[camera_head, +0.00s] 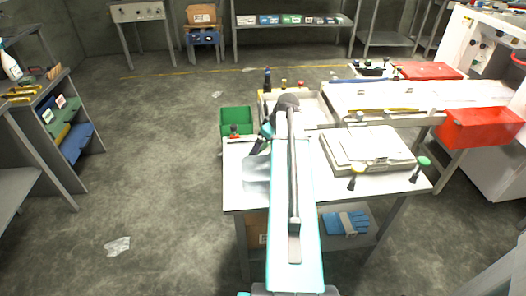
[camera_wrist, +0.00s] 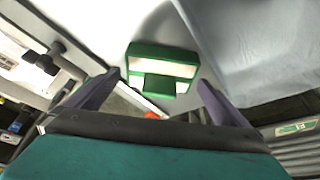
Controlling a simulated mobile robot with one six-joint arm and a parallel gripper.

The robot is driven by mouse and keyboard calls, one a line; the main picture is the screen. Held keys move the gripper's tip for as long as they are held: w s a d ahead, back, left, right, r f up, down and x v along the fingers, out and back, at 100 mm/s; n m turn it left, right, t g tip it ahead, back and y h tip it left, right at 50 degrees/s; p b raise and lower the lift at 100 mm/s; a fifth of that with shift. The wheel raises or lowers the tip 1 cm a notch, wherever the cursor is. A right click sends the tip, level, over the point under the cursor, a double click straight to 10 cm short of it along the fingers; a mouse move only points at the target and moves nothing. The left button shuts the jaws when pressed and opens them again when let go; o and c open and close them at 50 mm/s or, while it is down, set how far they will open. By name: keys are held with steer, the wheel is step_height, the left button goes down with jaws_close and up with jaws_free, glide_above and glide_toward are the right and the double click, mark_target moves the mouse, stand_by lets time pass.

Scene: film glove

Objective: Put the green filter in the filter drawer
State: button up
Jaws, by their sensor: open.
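In the wrist view, a green-framed block with pale bands (camera_wrist: 163,58), which looks like the green filter, lies on a pale surface just beyond my fingertips. My gripper (camera_wrist: 159,78) is open, with one dark finger on each side of the block's near part in the picture. I cannot tell whether either finger touches it. In the head view, my arm covers most of the gripper and I cannot make out the filter. I cannot identify the filter drawer in either view.
A white-topped table (camera_head: 240,197) carries a pale case (camera_head: 365,148) right of my arm. A green bin (camera_head: 236,120) is at its far left corner. Knobbed posts, including a green one (camera_head: 423,161), stand near the right edge. Open floor lies left.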

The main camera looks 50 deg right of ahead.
steer(key=shift+x, duration=0.85)
steer(key=shift+c, duration=0.3)
steer(key=c, duration=1)
steer(key=shift+r, duration=0.1)
steer(key=shift+c, duration=0.2)
steer(key=shift+r+b, duration=0.65)
steer(key=shift+r, duration=4.3)
